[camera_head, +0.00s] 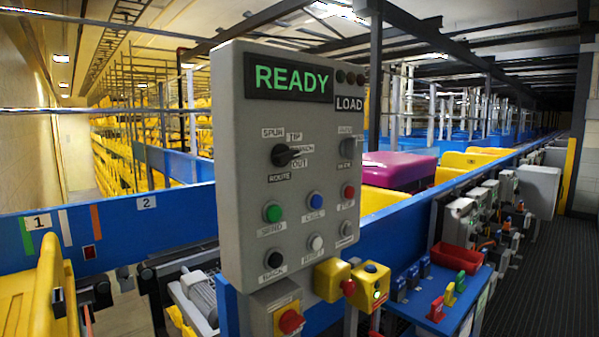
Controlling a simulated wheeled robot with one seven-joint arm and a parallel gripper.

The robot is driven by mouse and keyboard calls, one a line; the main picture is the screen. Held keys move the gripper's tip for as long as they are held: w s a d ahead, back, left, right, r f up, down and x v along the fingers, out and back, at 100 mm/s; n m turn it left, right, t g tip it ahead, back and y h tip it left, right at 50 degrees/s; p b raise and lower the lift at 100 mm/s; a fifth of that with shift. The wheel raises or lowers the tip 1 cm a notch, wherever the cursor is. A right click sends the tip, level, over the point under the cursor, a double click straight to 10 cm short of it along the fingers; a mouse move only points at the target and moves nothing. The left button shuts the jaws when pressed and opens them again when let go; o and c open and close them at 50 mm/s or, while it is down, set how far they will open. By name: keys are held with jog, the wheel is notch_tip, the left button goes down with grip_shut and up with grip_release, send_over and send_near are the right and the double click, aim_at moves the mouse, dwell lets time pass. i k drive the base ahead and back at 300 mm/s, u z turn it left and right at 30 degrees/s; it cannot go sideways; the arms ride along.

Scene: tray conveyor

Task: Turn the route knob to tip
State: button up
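The route knob (283,154) is a black rotary knob on the grey control panel (236,190), above the ROUTE label (280,178). Labels SPUR (272,132), TIP (294,137) and OUT (300,164) stand around it, with a partly covered label between TIP and OUT. The knob's pointer appears to point right, towards that partly covered label, below TIP. The display (290,79) reads READY in green. My gripper is not in view.
A second knob (346,148) sits right of the route knob. Below are green (272,212), blue (314,201) and red (348,191) buttons, among others. A red-knobbed yellow box (333,280) juts out low. A blue-sided conveyor with a purple tray (398,168) runs behind.

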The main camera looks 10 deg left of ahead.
aim_at(281, 155)
jog(key=u, duration=0.7)
jog(key=k, duration=1.2)
jog(key=z, duration=0.65)
jog(key=i, duration=1)
jog(key=u, duration=0.05)
